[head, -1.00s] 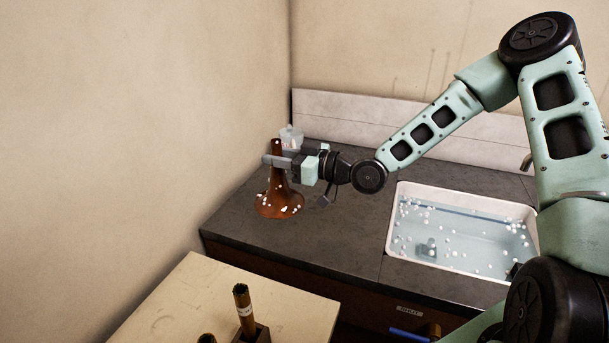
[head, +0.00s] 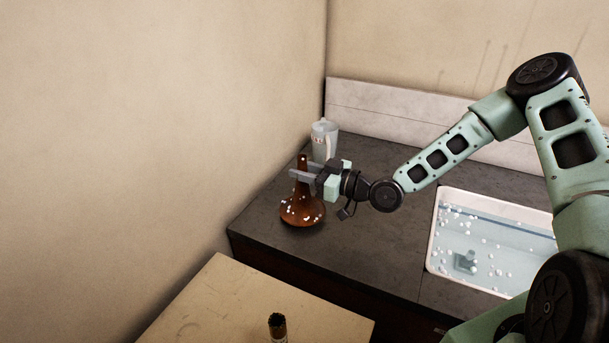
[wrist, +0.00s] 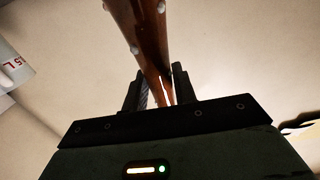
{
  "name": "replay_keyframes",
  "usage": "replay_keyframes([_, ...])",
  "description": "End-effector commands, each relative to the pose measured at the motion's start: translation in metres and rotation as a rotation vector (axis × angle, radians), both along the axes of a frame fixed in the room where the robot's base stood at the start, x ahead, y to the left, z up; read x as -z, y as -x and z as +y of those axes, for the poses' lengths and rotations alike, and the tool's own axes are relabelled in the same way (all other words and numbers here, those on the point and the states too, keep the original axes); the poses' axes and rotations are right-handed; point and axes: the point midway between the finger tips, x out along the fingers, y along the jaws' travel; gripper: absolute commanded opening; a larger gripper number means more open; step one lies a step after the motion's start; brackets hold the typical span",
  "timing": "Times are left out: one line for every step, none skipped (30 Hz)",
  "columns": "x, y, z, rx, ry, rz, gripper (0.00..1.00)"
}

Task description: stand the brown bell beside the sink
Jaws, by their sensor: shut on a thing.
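The brown bell (head: 302,211) is upright with its wide flare down, over the dark counter to the left of the sink (head: 431,243). White foam flecks cling to its flare. My gripper (head: 301,176) comes from the right and is shut on the bell's narrow neck. The flare appears to be at the counter surface, but I cannot tell for sure that it touches. In the wrist view the brown neck (wrist: 152,50) runs between the two fingers. The white-rimmed sink holds water with white foam flecks.
A clear jug (head: 324,141) stands on the counter (head: 372,240) just behind the bell, near the wall corner. A pale table (head: 245,300) with a dark-topped cylinder (head: 277,327) is in front. Counter between bell and sink is clear.

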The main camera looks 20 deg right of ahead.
Motion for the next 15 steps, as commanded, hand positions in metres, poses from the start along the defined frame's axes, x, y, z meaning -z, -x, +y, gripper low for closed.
replay_keyframes([0.005,0.0,0.0,0.0,-0.004,0.001,0.0])
replay_keyframes([0.009,0.0,0.0,0.0,-0.003,0.0,0.0])
replay_keyframes([0.013,0.0,0.0,0.001,-0.003,0.0,0.0])
replay_keyframes([0.015,-0.001,0.0,0.001,-0.002,-0.001,0.0])
replay_keyframes([0.017,-0.001,0.0,0.001,-0.001,-0.001,0.0])
replay_keyframes([0.019,0.0,0.0,0.0,-0.001,-0.001,0.0])
replay_keyframes([0.02,0.0,0.0,0.0,-0.001,-0.002,0.0])
replay_keyframes([0.02,0.0,0.0,0.0,-0.001,-0.002,0.0])
replay_keyframes([0.02,0.0,0.0,0.0,0.0,-0.003,0.0])
replay_keyframes([0.02,0.0,0.0,0.0,0.0,-0.003,0.0])
replay_keyframes([0.02,0.0,0.0,0.0,0.0,-0.003,0.0])
replay_keyframes([0.02,0.0,0.0,0.0,0.0,-0.003,0.0])
replay_keyframes([0.02,0.0,0.0,0.0,0.0,-0.003,0.0])
replay_keyframes([0.021,0.0,0.0,0.0,0.0,-0.003,0.0])
replay_keyframes([0.022,0.0,0.0,0.0,0.0,-0.003,0.0])
